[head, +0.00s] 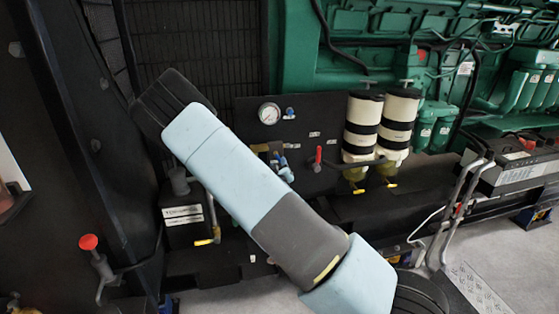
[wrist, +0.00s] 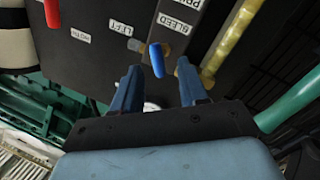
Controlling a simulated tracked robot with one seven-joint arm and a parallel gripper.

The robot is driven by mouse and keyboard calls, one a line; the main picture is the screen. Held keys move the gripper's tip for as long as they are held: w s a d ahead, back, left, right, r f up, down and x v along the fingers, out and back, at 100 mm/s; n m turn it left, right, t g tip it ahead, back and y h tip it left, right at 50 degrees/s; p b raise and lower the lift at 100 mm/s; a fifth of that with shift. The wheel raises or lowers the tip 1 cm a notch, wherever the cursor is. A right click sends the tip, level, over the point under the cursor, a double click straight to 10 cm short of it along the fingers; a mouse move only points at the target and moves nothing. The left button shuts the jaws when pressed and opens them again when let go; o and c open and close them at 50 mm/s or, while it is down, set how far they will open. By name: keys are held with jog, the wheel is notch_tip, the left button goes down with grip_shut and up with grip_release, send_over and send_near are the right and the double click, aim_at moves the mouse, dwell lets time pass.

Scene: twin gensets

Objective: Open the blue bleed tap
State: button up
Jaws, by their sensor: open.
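The blue bleed tap (wrist: 156,61) shows in the wrist view as a short blue lever on the dark panel, below a white label reading BLEED (wrist: 176,22). My gripper (wrist: 160,88) is open, its two blue fingers pointing at the panel. The lever's lower end lies in line with the gap between the fingers, nearer the left one; I see no clear contact. In the head view my gripper (head: 284,168) is at the panel beyond my arm. The blue tap cannot be told apart from the blue fingers there.
A red lever (head: 318,158) stands right of my gripper in the head view, and it shows at the wrist view's upper left (wrist: 52,13). A gauge (head: 269,113) and a small blue knob (head: 290,113) are above. Two black-and-white filters (head: 398,118) stand right. A yellow pipe (wrist: 232,36) runs near the tap.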

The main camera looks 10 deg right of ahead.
aim_at(278, 159)
jog(key=shift+x, duration=2.6)
jog(key=shift+a, duration=0.1)
grip_shut()
